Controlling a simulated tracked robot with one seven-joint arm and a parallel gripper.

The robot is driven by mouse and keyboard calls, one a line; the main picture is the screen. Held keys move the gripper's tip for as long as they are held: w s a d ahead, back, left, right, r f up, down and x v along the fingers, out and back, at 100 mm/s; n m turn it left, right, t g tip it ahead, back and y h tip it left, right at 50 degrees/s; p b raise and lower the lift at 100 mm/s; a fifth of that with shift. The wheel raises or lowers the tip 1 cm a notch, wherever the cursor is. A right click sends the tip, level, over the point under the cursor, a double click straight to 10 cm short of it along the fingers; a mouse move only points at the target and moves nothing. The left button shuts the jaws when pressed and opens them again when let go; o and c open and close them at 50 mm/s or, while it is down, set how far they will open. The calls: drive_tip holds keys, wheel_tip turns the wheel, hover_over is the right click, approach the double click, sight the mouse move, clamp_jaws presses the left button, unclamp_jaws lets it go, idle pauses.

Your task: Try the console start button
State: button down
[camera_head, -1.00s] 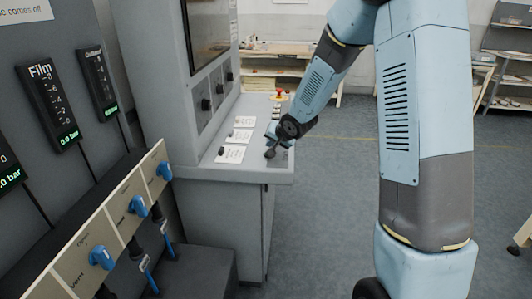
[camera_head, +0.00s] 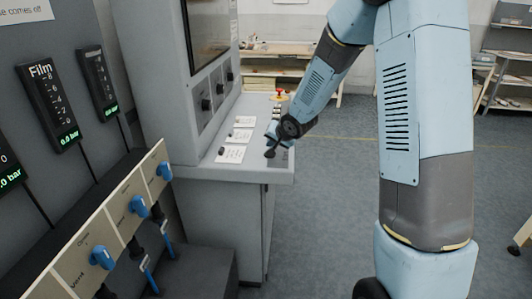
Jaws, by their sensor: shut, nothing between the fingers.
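The grey console (camera_head: 225,172) stands left of centre, with a sloping top that carries white labels (camera_head: 231,154) and small dark controls. A red mushroom button (camera_head: 279,93) on a yellow base sits at the console's far end. A row of small buttons (camera_head: 276,113) runs in front of it, partly hidden by my arm. My gripper (camera_head: 270,153) is shut and points down at the near right part of the console top. Its fingertips are small and dark, and I cannot tell whether they touch the surface. I cannot tell which control is the start button.
Left of the console, a panel holds blue valve handles (camera_head: 138,206) and dark gauges (camera_head: 53,103). Shelves (camera_head: 262,73) stand at the back, and another rack (camera_head: 508,65) is at the far right.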

drive_tip(key=shift+f, duration=0.1)
idle(0.3)
drive_tip(key=shift+s+f, duration=0.15)
drive_tip(key=shift+f, duration=0.1)
drive_tip(key=shift+f, duration=0.4)
idle(1.0)
drive_tip(key=shift+r, duration=0.85)
drive_tip(key=shift+r, duration=0.1)
drive_tip(key=shift+r, duration=2.4)
